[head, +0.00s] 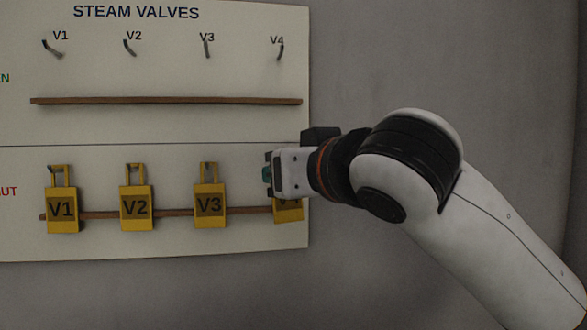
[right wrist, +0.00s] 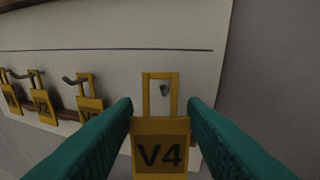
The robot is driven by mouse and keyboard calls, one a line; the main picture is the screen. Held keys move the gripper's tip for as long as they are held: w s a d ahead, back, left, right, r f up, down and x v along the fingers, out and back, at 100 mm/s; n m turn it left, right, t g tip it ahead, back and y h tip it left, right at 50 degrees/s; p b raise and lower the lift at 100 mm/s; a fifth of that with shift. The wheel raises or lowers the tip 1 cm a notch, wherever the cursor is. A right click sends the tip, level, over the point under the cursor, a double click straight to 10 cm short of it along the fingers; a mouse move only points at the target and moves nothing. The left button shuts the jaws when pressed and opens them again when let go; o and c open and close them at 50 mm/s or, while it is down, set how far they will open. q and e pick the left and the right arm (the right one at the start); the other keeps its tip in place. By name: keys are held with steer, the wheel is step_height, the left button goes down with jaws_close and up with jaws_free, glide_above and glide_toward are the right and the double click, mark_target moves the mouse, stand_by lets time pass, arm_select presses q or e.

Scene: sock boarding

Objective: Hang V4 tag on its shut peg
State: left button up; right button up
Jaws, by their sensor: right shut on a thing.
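The yellow V4 tag (head: 288,214) is at the right end of the lower SHUT row in the head view, its upper part hidden by my right gripper (head: 268,174). In the right wrist view, the V4 tag (right wrist: 161,158) is upright between the teal fingers of my right gripper (right wrist: 160,125), which is shut on it. The shut peg (right wrist: 164,90) shows inside the tag's square loop. I cannot tell whether the peg passes through the loop. My left gripper is not in view.
The V1 tag (head: 62,209), V2 tag (head: 137,207) and V3 tag (head: 209,204) hang in the lower row. The upper pegs, including the V4 one (head: 280,51), are bare. Wooden ledges (head: 165,101) run across the board. Plain wall lies right of the board.

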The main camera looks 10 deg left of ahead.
steer(key=shift+w+a+p, duration=0.3)
steer(key=shift+w, duration=0.5)
steer(key=shift+w+a+f, duration=0.3)
steer(key=shift+w+f, duration=0.25)
steer(key=shift+w, duration=0.05)
steer(key=o, duration=0.8)
steer(key=shift+o, duration=1)
steer(key=shift+s, duration=0.15)
steer(key=shift+d, duration=0.1)
